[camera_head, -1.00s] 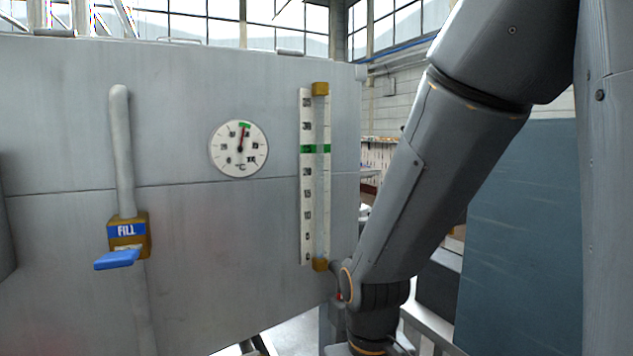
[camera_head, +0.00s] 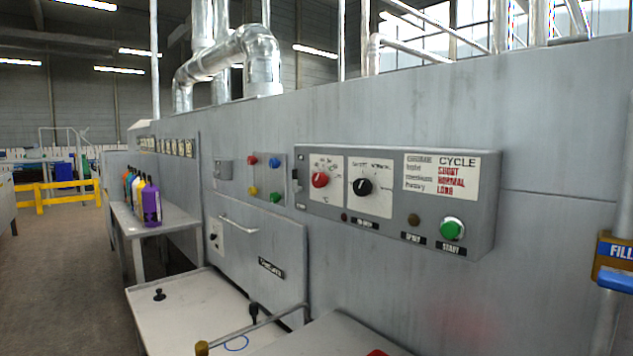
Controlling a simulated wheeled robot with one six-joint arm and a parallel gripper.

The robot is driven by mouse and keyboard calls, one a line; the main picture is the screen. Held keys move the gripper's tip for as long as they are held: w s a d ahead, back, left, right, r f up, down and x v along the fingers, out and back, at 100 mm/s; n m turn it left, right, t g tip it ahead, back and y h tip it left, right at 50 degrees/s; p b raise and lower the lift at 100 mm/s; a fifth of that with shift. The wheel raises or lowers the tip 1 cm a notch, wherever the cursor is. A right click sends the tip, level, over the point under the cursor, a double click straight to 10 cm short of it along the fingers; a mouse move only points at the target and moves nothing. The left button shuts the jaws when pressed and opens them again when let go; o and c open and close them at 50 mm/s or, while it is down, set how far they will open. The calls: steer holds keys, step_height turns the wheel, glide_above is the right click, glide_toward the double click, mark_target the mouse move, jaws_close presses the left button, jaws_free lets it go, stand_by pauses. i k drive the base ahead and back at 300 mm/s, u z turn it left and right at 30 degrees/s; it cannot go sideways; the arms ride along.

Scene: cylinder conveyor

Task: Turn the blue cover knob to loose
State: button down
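No blue knob on a cover can be made out for certain. A white flat top (camera_head: 185,312) at the lower middle carries a small black knob (camera_head: 159,294) standing upright. A second black knob or handle (camera_head: 254,313) stands near its right side. A small blue button (camera_head: 275,163) is on the wall panel with red, yellow and green ones. No loose marking is readable. My gripper is not in view.
A grey control box (camera_head: 480,215) with a red knob (camera_head: 320,180), black knob (camera_head: 362,187) and green button (camera_head: 453,228) juts from the machine wall. A bar with a brass end (camera_head: 202,348) crosses the front. Bottles (camera_head: 150,205) stand on a side table. The left floor is open.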

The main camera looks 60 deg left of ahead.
mark_target(274, 164)
steer(key=u, duration=0.35)
steer(key=k, duration=0.25)
steer(key=u, duration=1.85)
steer(key=i, duration=0.5)
steer(key=u, duration=0.1)
steer(key=k, duration=0.5)
steer(key=u, duration=1.45)
steer(key=i, duration=2.15)
steer(key=z, duration=0.3)
